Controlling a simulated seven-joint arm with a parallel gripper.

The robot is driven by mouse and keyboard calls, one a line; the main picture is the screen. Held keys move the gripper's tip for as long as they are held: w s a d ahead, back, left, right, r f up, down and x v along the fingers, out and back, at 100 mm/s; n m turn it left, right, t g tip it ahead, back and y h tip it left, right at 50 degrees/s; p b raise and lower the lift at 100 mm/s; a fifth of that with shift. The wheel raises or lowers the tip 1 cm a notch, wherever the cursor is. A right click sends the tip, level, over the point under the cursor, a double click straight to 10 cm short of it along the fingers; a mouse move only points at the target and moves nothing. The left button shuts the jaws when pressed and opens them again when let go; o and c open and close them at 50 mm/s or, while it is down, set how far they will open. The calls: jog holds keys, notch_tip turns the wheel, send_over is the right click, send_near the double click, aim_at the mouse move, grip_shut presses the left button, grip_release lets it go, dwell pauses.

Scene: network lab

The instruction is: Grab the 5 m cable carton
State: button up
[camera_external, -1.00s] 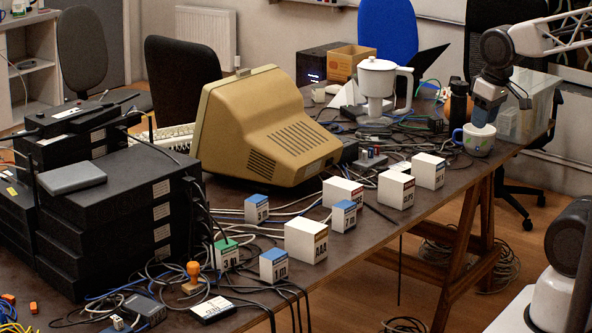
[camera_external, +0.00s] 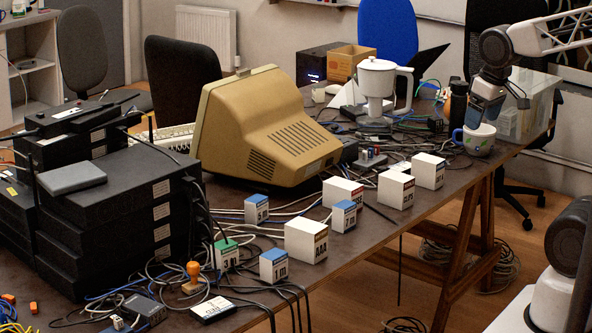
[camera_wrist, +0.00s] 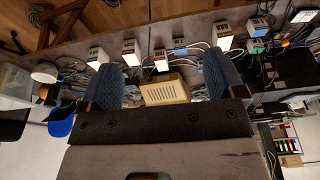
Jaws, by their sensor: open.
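Several small white cartons with blue or green tops stand near the table's front edge in the external view. They include a back blue one (camera_external: 257,209), a right blue one (camera_external: 343,216), a front blue one (camera_external: 273,265) and a green one (camera_external: 226,254). Their print is too small to tell surely which reads 5 m. In the wrist view, a blue-marked carton (camera_wrist: 180,50) and a green-marked one (camera_wrist: 256,46) show small and far off. My gripper (camera_external: 485,112) is open and empty, above the mug at the table's right end. Its fingers (camera_wrist: 163,68) show wide apart in the wrist view.
Larger white cartons (camera_external: 306,241) stand among the small ones. A beige monitor (camera_external: 265,125) stands behind them. A mug (camera_external: 475,139) is just below my gripper, a white jug (camera_external: 378,85) to its left. Loose cables cross the table. Black boxes (camera_external: 115,215) are stacked left.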

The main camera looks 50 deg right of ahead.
jog(key=w+a+f+m+t, duration=0.2)
jog(key=w+m, duration=0.3)
jog(key=w, duration=0.5)
jog(key=w+a+f+m+t+y, duration=0.1)
jog(key=w+a+f+m, duration=0.1)
jog(key=w+m, duration=0.6)
jog(key=w+a+f+m+t, duration=0.2)
jog(key=w+f+m, duration=0.1)
jog(key=w, duration=0.9)
jog(key=w+a+f+m+t, duration=0.3)
jog(key=w+f+m, duration=0.55)
jog(key=w, duration=0.25)
jog(key=m+t, duration=0.3)
jog(key=m, duration=0.6)
send_near(263, 202)
jog(key=shift+w, duration=1.2)
jog(key=shift+w+f+m, duration=0.1)
jog(key=shift+f+m, duration=0.3)
jog(key=shift+m, duration=0.15)
jog(key=shift+x, duration=1.25)
jog(key=shift+w+a, duration=0.1)
